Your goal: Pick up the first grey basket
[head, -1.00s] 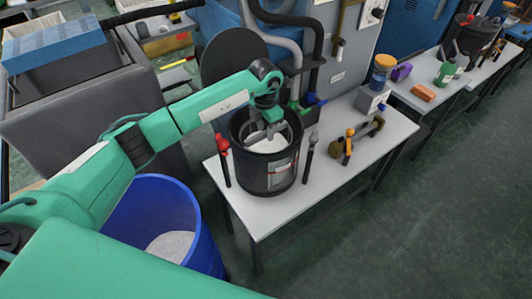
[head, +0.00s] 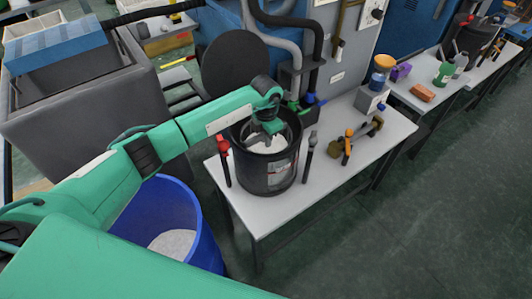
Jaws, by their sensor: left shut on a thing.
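The first grey basket (head: 268,180) is a dark, round tub with a pale label on its front and white material inside. It stands upright on the near white table. No gap shows between the basket and the table. My right gripper is out of view.
Red-topped (head: 223,160) and dark (head: 309,151) upright tools flank the basket closely. Orange-handled tools (head: 346,147) and a grey box (head: 371,99) stand to the right. A blue bin (head: 208,243) is at front left. The right floor is clear.

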